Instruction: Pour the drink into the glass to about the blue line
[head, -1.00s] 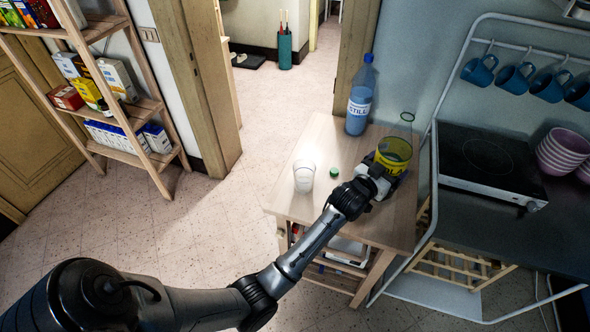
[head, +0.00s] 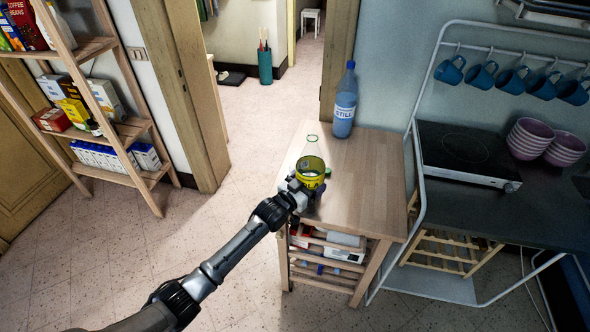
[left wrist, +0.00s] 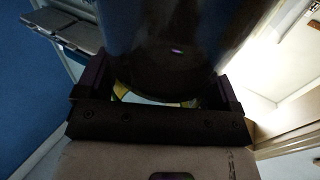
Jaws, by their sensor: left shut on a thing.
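In the left wrist view the bottle (left wrist: 180,45) shows as a large dark shape between the fingers. The glass cannot be made out now; the gripper and bottle cover the area where it stood. The blue line cannot be seen. My right gripper is not in view.
A blue STILL water bottle (head: 344,102) stands at the table's back edge. The wooden table's (head: 370,190) right part is clear. To the right is a counter with a hotplate (head: 465,150), purple bowls (head: 530,138) and hanging blue mugs (head: 515,80). A shelf (head: 115,130) stands left.

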